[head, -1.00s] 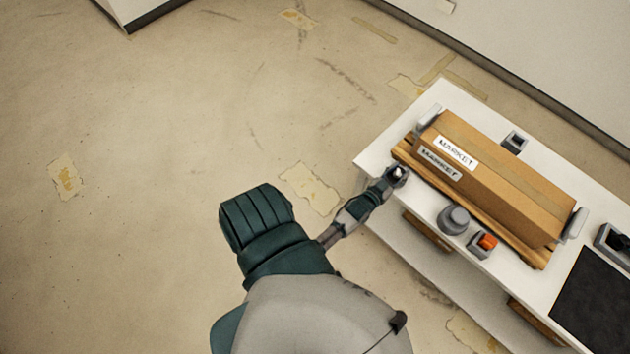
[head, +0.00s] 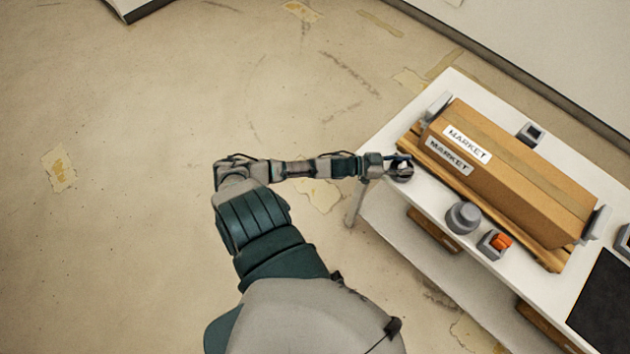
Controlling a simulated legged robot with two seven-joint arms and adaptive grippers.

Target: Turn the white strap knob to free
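My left arm reaches in from the lower middle, and my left gripper (head: 398,165) is at the near left corner of the white table. It is over a small dark grey round fitting (head: 402,177) beside the wooden base of the carton. The gripper covers most of this fitting, and I cannot make out a white knob there or whether the fingers touch it. The fingers are too small to tell open from shut. A long brown carton (head: 520,180) labelled MARKET lies on the wooden base (head: 553,261), between grey end brackets. My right gripper is not in view.
On the white table (head: 375,158), a grey round knob-like piece (head: 463,217) and a grey block with an orange knob (head: 501,241) stand in front of the carton. A small grey block (head: 530,134) stands behind it. A black mat (head: 607,300) lies at right. The floor at left is clear.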

